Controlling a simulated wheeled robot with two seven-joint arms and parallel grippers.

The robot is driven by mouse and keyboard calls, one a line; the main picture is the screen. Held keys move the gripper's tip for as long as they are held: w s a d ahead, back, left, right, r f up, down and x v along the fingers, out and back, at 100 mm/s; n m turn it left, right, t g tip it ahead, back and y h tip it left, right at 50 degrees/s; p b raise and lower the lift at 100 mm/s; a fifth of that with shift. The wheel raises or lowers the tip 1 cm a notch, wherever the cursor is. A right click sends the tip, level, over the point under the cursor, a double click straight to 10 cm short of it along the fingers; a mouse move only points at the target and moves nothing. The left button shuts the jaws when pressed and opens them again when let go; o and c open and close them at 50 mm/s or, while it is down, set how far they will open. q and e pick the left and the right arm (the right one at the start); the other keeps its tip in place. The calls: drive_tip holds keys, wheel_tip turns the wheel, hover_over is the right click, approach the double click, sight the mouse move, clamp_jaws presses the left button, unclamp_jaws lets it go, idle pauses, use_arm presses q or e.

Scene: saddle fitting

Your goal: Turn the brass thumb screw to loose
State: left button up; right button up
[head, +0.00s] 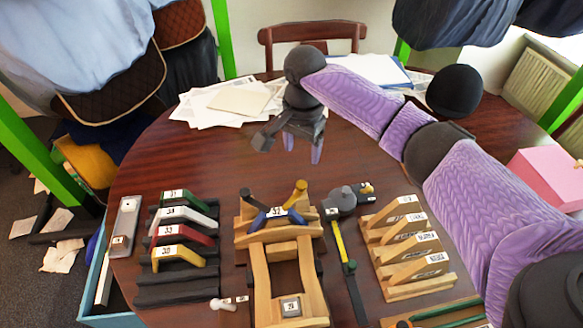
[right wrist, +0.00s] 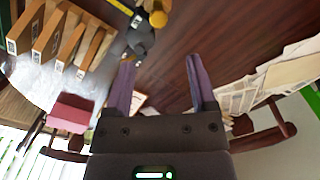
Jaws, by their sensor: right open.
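A brass-coloured upright peg (head: 298,193), which looks like the thumb screw, stands tilted on the wooden fixture (head: 262,282) beside a blue saddle piece labelled 32 (head: 274,217). The peg's round end (right wrist: 158,18) also shows at the top of the right wrist view. Its turn position cannot be read. A black peg (head: 248,199) stands on the other side of the saddle piece. My right gripper (head: 302,147) is open and empty, above the table beyond the fixture, apart from the peg. Its open fingers (right wrist: 160,65) show in the right wrist view. My left gripper is not in view.
A grey tool (head: 341,203) with small brass-coloured parts and a yellow strip lies right of the fixture. Numbered coloured pieces (head: 181,233) stand left, and wooden wedges (head: 410,243) right. Papers (head: 228,101) lie behind. The table beneath my right gripper is clear.

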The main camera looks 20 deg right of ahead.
sight(302, 184)
drive_tip(key=shift+d+f, duration=0.1)
drive_tip(key=shift+f, duration=0.6)
wheel_tip(302, 184, down, 9)
drive_tip(key=b, duration=0.3)
drive_tip(key=shift+s+r, duration=0.1)
drive_tip(key=shift+r, duration=0.05)
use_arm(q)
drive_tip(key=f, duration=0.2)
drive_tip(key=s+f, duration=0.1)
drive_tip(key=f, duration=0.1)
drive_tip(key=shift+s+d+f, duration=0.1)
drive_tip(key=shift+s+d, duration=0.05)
use_arm(e)
clamp_jaws()
